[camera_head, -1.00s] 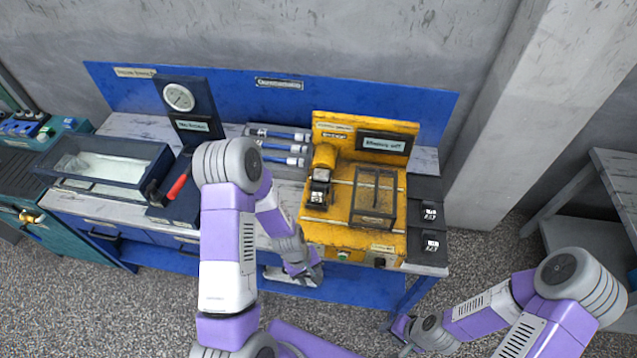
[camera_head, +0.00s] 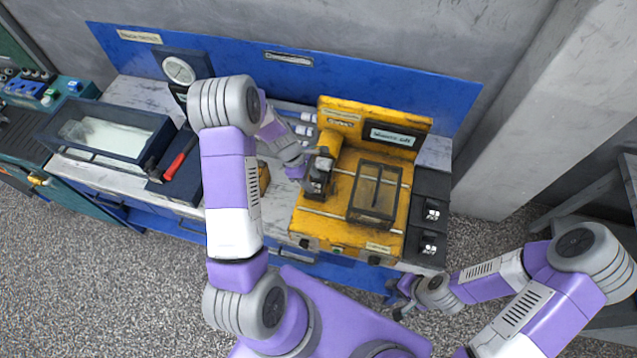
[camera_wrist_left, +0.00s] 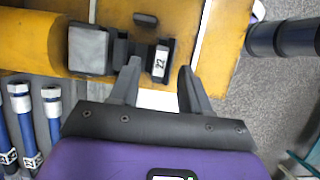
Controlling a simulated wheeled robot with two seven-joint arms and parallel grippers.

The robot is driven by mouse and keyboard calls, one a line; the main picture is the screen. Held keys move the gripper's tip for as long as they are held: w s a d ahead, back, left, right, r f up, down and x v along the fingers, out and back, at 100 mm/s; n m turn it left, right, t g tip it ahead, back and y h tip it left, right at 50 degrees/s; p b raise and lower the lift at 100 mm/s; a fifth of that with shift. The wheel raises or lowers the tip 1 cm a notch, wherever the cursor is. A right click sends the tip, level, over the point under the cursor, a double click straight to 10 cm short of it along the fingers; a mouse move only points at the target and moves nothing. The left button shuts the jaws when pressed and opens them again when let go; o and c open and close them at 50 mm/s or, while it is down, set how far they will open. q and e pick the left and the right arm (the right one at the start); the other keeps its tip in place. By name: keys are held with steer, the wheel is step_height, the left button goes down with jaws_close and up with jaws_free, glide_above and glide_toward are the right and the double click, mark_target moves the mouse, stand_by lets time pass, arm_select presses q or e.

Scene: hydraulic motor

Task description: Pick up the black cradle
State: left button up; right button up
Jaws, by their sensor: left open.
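The black cradle (camera_head: 319,176) sits on the yellow machine (camera_head: 345,222), at the end of its yellow motor cylinder (camera_head: 328,140). In the left wrist view the cradle (camera_wrist_left: 146,50) is a dark bracket with a white "22" label, beside a grey square block (camera_wrist_left: 88,50). My left gripper (camera_head: 300,172) is close to the cradle's left side in the head view. In the wrist view its fingers (camera_wrist_left: 160,68) are apart and empty, with the left fingertip overlapping the cradle's lower edge; contact cannot be told. My right gripper (camera_head: 402,292) hangs low at the bench's front right, too small to read.
A dark-framed clear box (camera_head: 376,193) stands on the machine, right of the cradle. Black labelled blocks (camera_head: 430,212) lie along its right side. Blue cylinders (camera_wrist_left: 22,120) lie left of the machine. A red-handled tool (camera_head: 180,158) and a tank (camera_head: 105,130) stand further left.

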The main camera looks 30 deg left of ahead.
mark_target(316, 185)
arm_select(q)
steer(key=x, duration=0.3)
steer(key=shift+w+d+f, duration=0.1)
steer(key=shift+d+f, duration=0.1)
steer(key=shift+f, duration=0.1)
jaws_close()
